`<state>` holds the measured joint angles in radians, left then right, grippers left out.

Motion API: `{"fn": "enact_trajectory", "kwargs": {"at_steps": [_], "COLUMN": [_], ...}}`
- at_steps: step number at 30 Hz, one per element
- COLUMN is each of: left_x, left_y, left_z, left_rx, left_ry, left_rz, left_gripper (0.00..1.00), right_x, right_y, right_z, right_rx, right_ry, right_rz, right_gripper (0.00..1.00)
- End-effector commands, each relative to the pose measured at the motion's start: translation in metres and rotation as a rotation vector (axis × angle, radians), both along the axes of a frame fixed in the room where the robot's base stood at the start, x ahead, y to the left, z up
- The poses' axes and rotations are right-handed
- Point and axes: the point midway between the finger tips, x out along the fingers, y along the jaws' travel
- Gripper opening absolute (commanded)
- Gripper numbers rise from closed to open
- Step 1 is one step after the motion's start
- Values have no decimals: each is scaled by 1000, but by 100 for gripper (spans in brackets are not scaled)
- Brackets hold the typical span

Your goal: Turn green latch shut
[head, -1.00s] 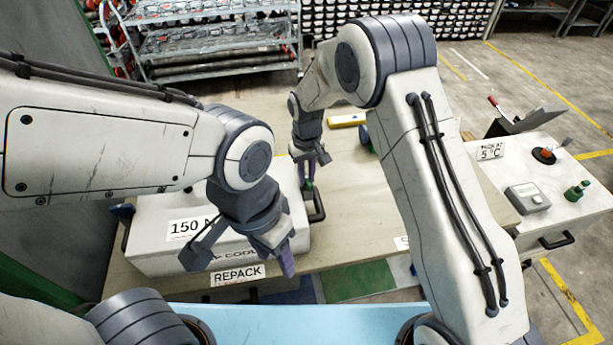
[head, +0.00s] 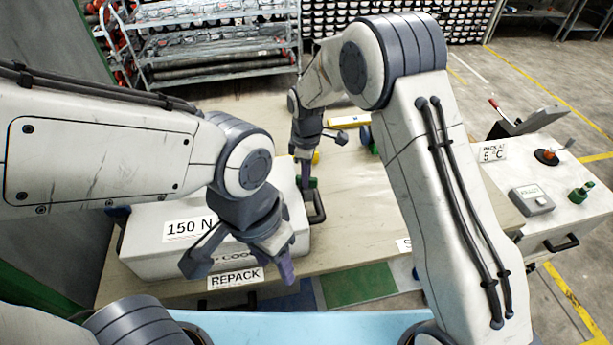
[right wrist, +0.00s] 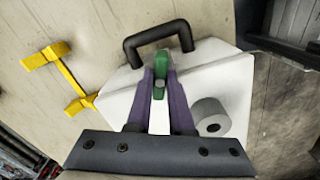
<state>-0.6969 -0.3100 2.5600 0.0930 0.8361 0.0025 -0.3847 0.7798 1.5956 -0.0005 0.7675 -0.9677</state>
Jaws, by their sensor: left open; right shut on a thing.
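The green latch (right wrist: 159,72) stands on the white box (right wrist: 222,85) beside its black handle (right wrist: 150,37). My right gripper (right wrist: 159,88) is shut on the latch, with one purple finger on each side. In the head view the right gripper (head: 305,172) points down at the box's right end, and a bit of the green latch (head: 313,183) shows at its tips. My left gripper (head: 287,268) is open and empty near the front of the box, by the REPACK label. The latch's base is partly hidden.
A grey roll-like cylinder (right wrist: 209,116) sits beside the right gripper's fingers. A yellow bracket (right wrist: 72,78) lies to the left in the wrist view. The table (head: 375,220) right of the box is mostly clear. A white bench (head: 590,210) stands at right.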

Motion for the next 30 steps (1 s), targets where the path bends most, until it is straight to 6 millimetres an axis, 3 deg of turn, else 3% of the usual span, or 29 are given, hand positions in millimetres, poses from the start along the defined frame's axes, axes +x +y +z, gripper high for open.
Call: {"fn": "enact_trajectory", "kwargs": {"at_steps": [15,30], "left_x": [0,0], "left_y": [0,0], "left_z": [-6,-6], "left_rx": [0,0], "left_ry": [0,0], "left_rz": [1,0], "left_gripper": [50,50], "right_x": [2,2], "right_y": [1,1], "right_z": [2,2], "right_rx": [3,3], "right_ry": [-6,-7], "right_rz": [354,432], "right_gripper": [0,0]}}
